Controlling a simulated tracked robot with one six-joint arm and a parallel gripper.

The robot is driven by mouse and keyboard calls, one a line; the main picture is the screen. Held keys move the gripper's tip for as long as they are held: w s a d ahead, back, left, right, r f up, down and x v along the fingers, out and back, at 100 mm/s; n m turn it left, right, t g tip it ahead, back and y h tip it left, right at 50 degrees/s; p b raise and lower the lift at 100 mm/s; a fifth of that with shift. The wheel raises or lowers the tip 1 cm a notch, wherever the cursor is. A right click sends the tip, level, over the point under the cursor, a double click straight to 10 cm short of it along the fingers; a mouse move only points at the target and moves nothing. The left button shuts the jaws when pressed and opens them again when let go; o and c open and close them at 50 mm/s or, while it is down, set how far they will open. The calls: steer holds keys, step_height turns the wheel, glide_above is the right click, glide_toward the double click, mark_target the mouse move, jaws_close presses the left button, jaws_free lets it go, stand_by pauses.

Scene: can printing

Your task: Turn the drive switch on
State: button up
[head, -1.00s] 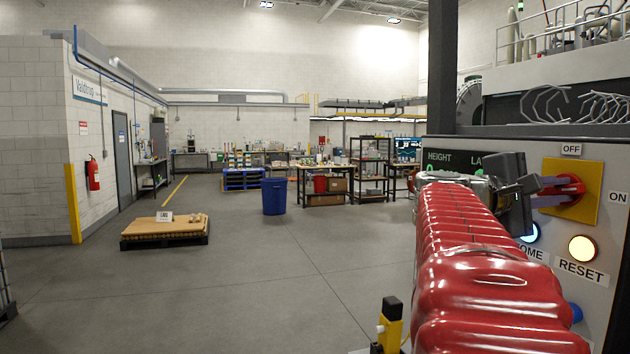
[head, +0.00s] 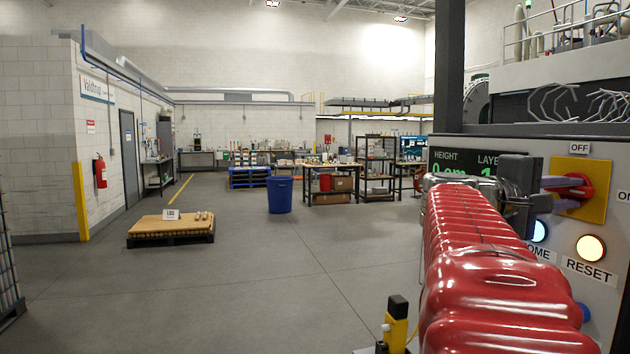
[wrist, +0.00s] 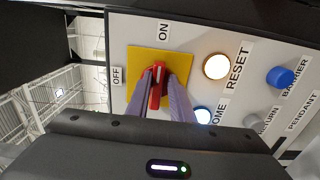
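The drive switch is a red handle on a yellow square plate (head: 600,210) on the control panel. In the wrist view the red handle (wrist: 155,90) runs up and down the picture over its yellow plate (wrist: 176,58), in line with the ON label (wrist: 163,30) above. The OFF label (wrist: 116,76) is at the left. My gripper (wrist: 158,74) has one purple-grey finger on each side of the handle, with the tips close to it. Whether both fingers press on it I cannot tell. In the head view the fingers also reach the handle (head: 578,187).
A lit RESET button (wrist: 216,66), a blue BARRIER button (wrist: 280,77) and a lit HOME button (wrist: 202,115) sit close to the switch. The HEIGHT display (head: 470,160) is partly behind my arm. Open floor lies left, with a low pallet (head: 150,241) and blue bin (head: 278,195).

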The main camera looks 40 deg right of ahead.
steer(key=o, duration=0.3)
steer(key=shift+r, duration=0.1)
steer(key=shift+w, duration=0.1)
steer(key=shift+w+a, duration=0.25)
steer(key=shift+a, duration=0.25)
steer(key=shift+v, duration=6.3)
